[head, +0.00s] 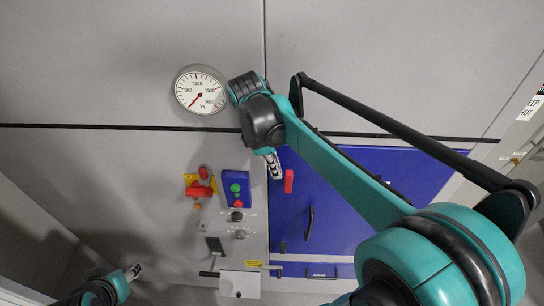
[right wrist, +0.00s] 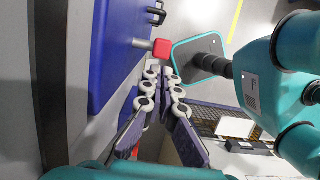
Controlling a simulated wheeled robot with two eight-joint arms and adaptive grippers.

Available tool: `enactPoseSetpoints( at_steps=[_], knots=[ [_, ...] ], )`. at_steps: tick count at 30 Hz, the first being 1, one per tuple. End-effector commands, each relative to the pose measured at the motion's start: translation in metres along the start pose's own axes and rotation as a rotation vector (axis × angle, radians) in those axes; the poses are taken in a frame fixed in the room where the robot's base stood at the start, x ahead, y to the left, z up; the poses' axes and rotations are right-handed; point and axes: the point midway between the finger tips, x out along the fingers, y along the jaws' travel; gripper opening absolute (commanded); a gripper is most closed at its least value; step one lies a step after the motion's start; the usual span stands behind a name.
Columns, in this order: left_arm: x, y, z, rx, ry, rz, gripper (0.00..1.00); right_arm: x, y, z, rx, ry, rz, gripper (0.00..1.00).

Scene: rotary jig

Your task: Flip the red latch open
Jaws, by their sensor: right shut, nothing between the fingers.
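The red latch (head: 289,181) is a small upright red piece at the upper left edge of the blue door (head: 350,215). In the right wrist view it is a red block (right wrist: 162,48) on a grey stem, just beyond the fingertips. My right gripper (head: 275,176) is shut and empty, its fingers pointing down just left of the latch. In the right wrist view its fingertips (right wrist: 161,72) are close together; I cannot tell whether they touch the latch. My left gripper (head: 134,272) is at the lower left, far from the latch; its finger opening is unclear.
A round gauge (head: 200,90) is on the wall at upper left. A red switch on a yellow plate (head: 198,184), a blue button box (head: 236,188) and knobs (head: 238,225) lie left of the door. The door has a dark handle (head: 309,222). My right arm covers the door's upper right.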

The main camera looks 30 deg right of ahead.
Motion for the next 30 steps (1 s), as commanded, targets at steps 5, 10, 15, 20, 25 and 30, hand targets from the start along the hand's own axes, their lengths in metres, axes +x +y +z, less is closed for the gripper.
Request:
enactPoseSetpoints(
  at_steps=[5, 10, 15, 20, 25, 30],
  knots=[
    [-0.002, 0.000, -0.001, 0.000, 0.000, 0.000, 0.43, 0.014, 0.000, 0.000, 0.000, 0.000, 0.000, 0.00],
    [-0.002, 0.000, -0.001, 0.000, 0.000, 0.000, 0.43, 0.017, 0.000, 0.000, -0.001, 0.000, 0.000, 0.00],
    [-0.002, 0.000, -0.001, 0.000, 0.000, 0.000, 0.43, 0.016, 0.000, 0.000, -0.001, 0.000, 0.000, 0.00],
    [-0.002, 0.000, -0.001, 0.000, 0.000, 0.000, 0.43, 0.016, 0.000, 0.000, 0.000, 0.010, 0.000, 0.00],
    [-0.002, 0.000, -0.002, 0.000, 0.000, 0.000, 0.43, 0.015, 0.002, 0.001, 0.002, 0.049, 0.000, 0.00],
    [-0.002, 0.000, -0.002, 0.000, 0.000, 0.000, 0.43, 0.014, 0.003, 0.001, 0.000, 0.070, 0.000, 0.00]
  ],
)
